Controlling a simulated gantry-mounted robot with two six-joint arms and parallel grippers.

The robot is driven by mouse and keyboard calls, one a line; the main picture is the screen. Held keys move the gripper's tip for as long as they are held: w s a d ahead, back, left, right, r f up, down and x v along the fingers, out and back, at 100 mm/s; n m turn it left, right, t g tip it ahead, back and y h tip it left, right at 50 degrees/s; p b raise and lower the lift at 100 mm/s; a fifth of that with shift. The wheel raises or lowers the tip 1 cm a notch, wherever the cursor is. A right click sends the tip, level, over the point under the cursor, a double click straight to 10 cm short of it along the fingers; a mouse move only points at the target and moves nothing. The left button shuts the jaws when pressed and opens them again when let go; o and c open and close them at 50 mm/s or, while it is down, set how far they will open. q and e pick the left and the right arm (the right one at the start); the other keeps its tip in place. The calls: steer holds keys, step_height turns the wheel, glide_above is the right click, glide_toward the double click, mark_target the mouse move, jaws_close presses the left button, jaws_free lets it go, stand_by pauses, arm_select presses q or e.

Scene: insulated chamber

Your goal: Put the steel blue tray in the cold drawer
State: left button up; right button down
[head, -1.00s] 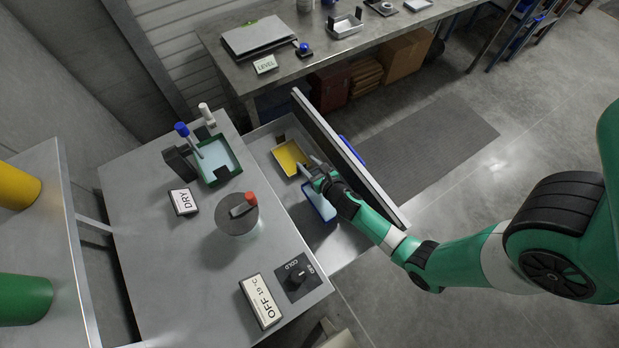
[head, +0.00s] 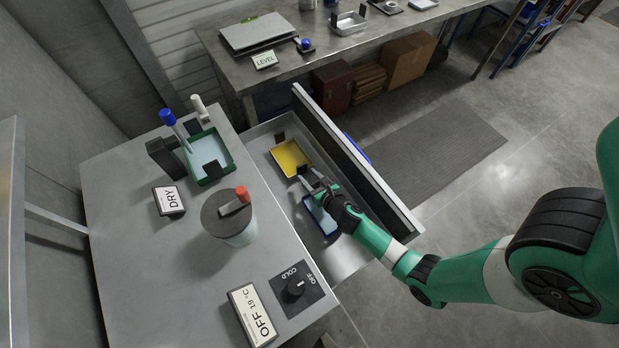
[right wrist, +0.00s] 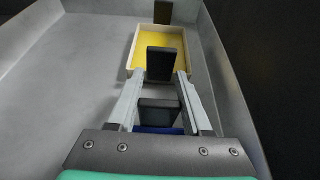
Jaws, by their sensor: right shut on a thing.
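The steel blue tray (head: 321,217) is inside the open cold drawer (head: 345,262), in the half nearer the bottom of the head view. My right gripper (head: 310,182) reaches over the drawer front and is shut on the tray's black tab, which shows between the fingers in the right wrist view (right wrist: 159,112). The arm hides part of the tray. I cannot tell whether its base touches the drawer floor. A yellow tray (head: 290,157) with black tabs lies just beyond my fingertips in the same drawer. My left gripper is out of view.
The drawer front (head: 360,165) stands upright beside my right forearm. On the cabinet top are a green tray (head: 209,160), a DRY sign (head: 169,201), a round pot with a red-tipped handle (head: 229,222), a COLD/OFF knob (head: 295,289) and an OFF 19 °C display (head: 252,316).

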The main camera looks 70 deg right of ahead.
steer(key=shift+c, duration=1.7)
jaws_free()
steer(key=shift+f, duration=0.15)
steer(key=shift+r+p, duration=0.3)
steer(key=p+v, duration=0.2)
steer(key=v, duration=1)
steer(key=shift+f, duration=0.25)
steer(key=shift+s, duration=0.1)
